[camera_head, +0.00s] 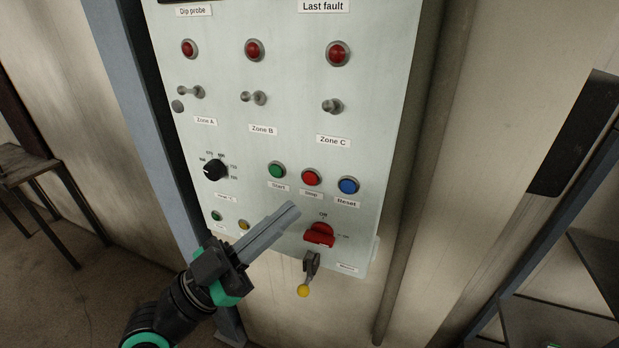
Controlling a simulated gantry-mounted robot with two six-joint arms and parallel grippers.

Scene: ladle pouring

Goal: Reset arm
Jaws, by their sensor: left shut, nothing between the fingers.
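My left gripper (291,211) is shut and empty. It reaches up from the lower left in front of the pale control panel (222,60), with its fingertips just below the Start and red middle buttons and left of the red rotary switch (319,235). The blue Reset button (348,186) is up and to the right of the fingertips, apart from them. Whether the fingertips touch the panel I cannot tell. My right gripper is not in view.
The panel carries red lamps (338,53), toggle switches (332,106), a black dial (214,170) and a green Start button (277,170). A lever with a yellow knob (303,290) hangs below it. A stool (30,170) stands left; metal shelving (560,320) is at right.

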